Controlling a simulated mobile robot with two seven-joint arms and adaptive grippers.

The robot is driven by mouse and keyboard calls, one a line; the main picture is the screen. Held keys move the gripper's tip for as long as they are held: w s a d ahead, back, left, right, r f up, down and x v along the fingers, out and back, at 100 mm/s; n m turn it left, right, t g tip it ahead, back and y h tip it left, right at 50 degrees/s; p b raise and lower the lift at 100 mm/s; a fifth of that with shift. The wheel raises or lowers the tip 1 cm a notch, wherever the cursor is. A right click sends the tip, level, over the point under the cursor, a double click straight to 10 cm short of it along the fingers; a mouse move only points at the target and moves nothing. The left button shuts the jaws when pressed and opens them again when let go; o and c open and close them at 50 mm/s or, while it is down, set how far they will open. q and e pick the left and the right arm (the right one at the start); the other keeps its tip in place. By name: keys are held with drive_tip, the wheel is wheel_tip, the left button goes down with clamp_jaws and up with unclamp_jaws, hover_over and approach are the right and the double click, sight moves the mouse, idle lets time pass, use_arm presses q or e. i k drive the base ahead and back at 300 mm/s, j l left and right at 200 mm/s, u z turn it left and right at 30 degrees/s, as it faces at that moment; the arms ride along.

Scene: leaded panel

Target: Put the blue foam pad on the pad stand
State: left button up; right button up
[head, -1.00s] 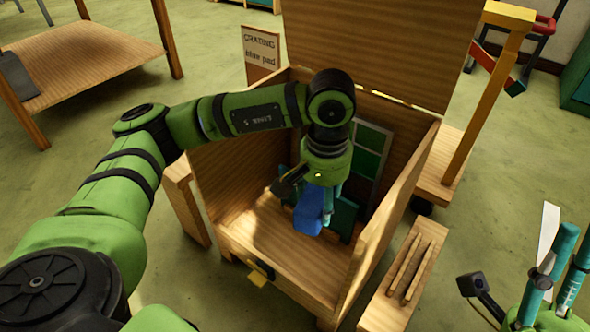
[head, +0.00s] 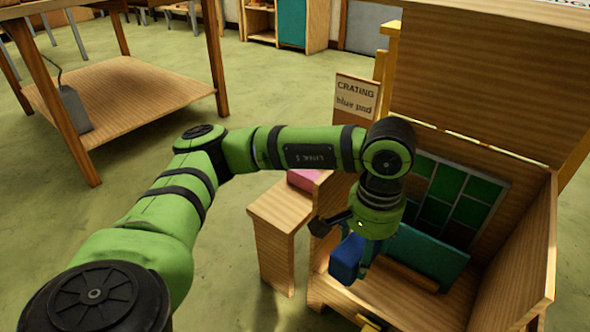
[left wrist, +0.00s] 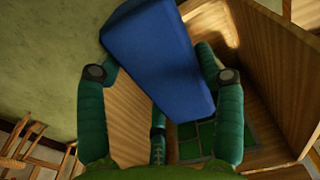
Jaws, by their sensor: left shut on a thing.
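The blue foam pad (head: 347,258) is in my left gripper (head: 362,258), near the crate's left wall in the head view. I cannot tell whether this is the pad stand. My right gripper is out of view.
The open wooden crate (head: 530,262) holds a green-paned leaded panel (head: 462,198) and a teal pad (head: 430,254). Its lid stands raised behind. A sign (head: 356,101) reads "CRATING blue pad". A wooden table (head: 125,95) stands at the back left, with clear floor before it.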

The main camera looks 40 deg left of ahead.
sight(286, 202)
drive_tip(key=j+z, duration=0.15)
drive_tip(key=j, duration=0.35)
drive_tip(key=k+j+z, duration=0.2)
drive_tip(key=j, duration=0.35)
drive_tip(key=j+z, duration=0.15)
drive_tip(key=j, duration=0.35)
drive_tip(key=k+j+z, duration=0.2)
drive_tip(key=j, duration=0.3)
drive_tip(key=i+j+z, duration=0.1)
drive_tip(key=j, duration=0.25)
drive_tip(key=i+j, duration=0.1)
drive_tip(key=j, duration=0.25)
drive_tip(key=j+z, duration=0.15)
drive_tip(key=j, duration=0.2)
drive_tip(key=i, duration=0.05)
